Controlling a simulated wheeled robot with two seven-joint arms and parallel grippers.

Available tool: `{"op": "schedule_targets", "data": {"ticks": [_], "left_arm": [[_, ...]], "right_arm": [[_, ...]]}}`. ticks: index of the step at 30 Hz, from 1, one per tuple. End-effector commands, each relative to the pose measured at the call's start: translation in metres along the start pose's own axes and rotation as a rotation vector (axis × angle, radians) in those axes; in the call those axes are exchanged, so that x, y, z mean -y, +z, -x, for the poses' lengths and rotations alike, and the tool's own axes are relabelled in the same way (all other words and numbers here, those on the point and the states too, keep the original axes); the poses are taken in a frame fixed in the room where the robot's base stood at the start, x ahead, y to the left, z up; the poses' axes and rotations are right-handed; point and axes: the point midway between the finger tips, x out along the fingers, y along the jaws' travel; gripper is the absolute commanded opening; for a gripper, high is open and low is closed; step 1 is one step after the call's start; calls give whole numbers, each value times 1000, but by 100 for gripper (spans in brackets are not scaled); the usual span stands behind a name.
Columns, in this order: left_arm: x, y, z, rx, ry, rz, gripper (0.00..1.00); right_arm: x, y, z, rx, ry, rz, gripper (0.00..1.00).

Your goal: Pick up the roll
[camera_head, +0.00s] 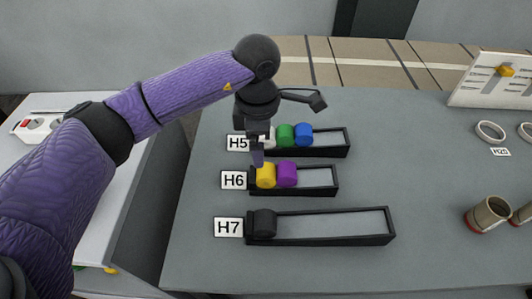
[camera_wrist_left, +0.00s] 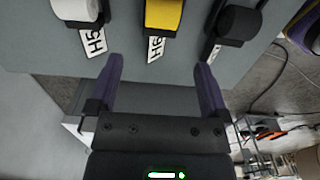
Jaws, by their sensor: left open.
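Several rolls lie in three black trays on the grey table. The H5 tray (camera_head: 335,150) holds a white roll (camera_wrist_left: 76,10), a green roll (camera_head: 285,135) and a blue roll (camera_head: 303,134). The H6 tray (camera_head: 320,190) holds a yellow roll (camera_head: 266,176) and a purple roll (camera_head: 287,174). The H7 tray (camera_head: 340,239) holds a black roll (camera_head: 263,223). My left gripper (camera_head: 257,158) is open and empty above the label end of H6, close to the yellow roll. In the wrist view, the yellow roll (camera_wrist_left: 163,14) lies beyond its fingertips (camera_wrist_left: 159,68). The white roll is mostly hidden in the head view.
White labels stand at the left tray ends. At right are two brown cylinders (camera_head: 489,215), white rings (camera_head: 490,131) and a white board (camera_head: 495,80). A white side table (camera_head: 110,215) with a socket box (camera_head: 40,126) stands left. The table between trays and cylinders is clear.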

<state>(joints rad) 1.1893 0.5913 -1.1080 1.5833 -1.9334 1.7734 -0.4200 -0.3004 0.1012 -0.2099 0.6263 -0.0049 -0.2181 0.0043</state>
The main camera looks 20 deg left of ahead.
Motion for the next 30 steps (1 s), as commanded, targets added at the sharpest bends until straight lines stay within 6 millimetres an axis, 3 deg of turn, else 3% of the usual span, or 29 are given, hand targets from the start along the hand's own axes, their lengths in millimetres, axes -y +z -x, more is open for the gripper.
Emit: {"op": "schedule_targets", "data": {"ticks": [15,22,30], "left_arm": [[-2,6,-93,0,-5,1,100],[-3,6,-98,2,-1,0,100],[-3,6,-98,1,-1,0,45]], "right_arm": [[2,10,-22,20,-3,-1,59],[-1,11,-22,21,1,1,59],[-2,11,-22,21,2,1,59]]}}
